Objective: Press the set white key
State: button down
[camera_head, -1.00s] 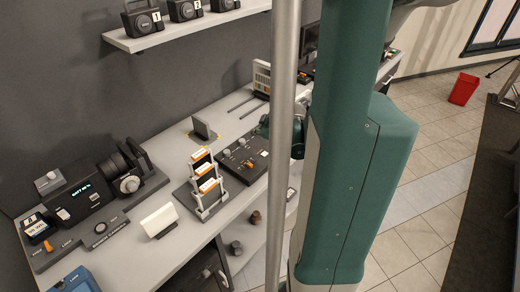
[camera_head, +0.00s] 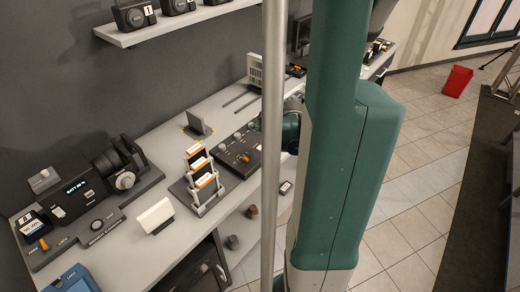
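A dark device with a small lit display (camera_head: 76,187) stands at the left end of the grey bench. A small white key (camera_head: 58,212) shows on its front, below and left of the display. It looks unobstructed, but any label on it is too small to read. Another light key sits on the grey box (camera_head: 44,178) behind the device. Part of my green arm shows at the bench's front edge, behind a grey pole, right of a dark control panel (camera_head: 240,153). My gripper's fingers are hidden or cannot be made out, well away from the white key.
A white card (camera_head: 155,216) stands on the bench right of the device. A rack with orange-topped packs (camera_head: 203,180) is beyond it. A blue box (camera_head: 70,281) lies at the lower left. A shelf (camera_head: 185,22) with dark boxes hangs above. A red bin (camera_head: 457,81) stands on the floor.

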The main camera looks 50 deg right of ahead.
jog(key=b, duration=0.5)
send_over(257, 149)
jog(key=shift+d+f, duration=0.1)
jog(key=shift+f, duration=3.7)
jog(key=shift+f+b, duration=0.8)
jog(key=shift+b, duration=0.2)
jog(key=shift+r, duration=0.2)
jog(key=shift+r+p, duration=0.5)
jog(key=shift+r, duration=0.15)
jog(key=shift+r+p, duration=1.6)
jog(key=shift+r, duration=0.9)
